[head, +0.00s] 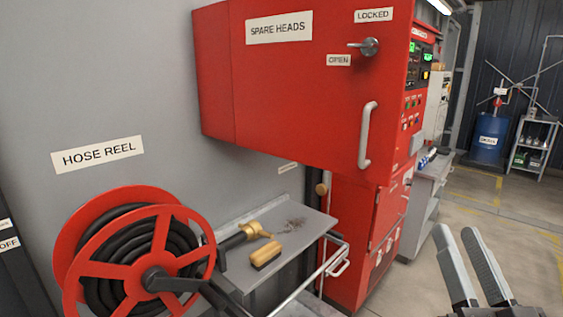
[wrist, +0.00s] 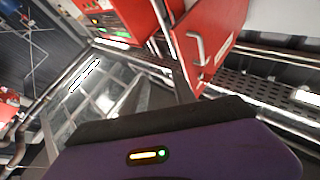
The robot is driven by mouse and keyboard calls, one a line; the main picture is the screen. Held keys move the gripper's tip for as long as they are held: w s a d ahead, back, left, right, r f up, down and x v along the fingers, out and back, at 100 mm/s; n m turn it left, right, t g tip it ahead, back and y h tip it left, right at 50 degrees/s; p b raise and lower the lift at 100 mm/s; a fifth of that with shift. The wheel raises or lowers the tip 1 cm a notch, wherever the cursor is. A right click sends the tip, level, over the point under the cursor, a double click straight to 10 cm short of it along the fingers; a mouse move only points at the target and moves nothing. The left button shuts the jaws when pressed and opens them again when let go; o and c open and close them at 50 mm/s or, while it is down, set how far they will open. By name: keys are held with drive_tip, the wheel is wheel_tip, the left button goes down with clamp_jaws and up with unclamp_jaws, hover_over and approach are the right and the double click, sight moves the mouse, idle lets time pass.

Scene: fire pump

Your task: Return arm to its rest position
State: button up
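My gripper (head: 466,250) shows at the lower right of the head view, its two grey fingers pointing up with a clear gap between them. Nothing shows between the fingers. It is in front of the open floor, to the right of the red cabinet and apart from it in the picture. In the wrist view a dark and purple part of my own arm fills the lower middle, and the fingertips do not show there.
The red SPARE HEADS cabinet (head: 290,95) has a handle (head: 367,135). A red hose reel (head: 135,250) stands at left beside a grey shelf (head: 318,222) holding a brush (head: 266,255) and brass nozzle (head: 252,230). A blue drum (head: 487,140) stands far right. Floor (head: 535,225) at right is clear.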

drive_tip(key=s+a+f+n+g, duration=0.2)
drive_tip(key=s+f+g, duration=0.6)
drive_tip(key=s+f, duration=2.1)
drive_tip(key=shift+s+a+n+y, duration=0.35)
drive_tip(key=shift+s+a, duration=0.2)
drive_tip(key=shift+s, duration=0.25)
drive_tip(key=shift+a, duration=0.1)
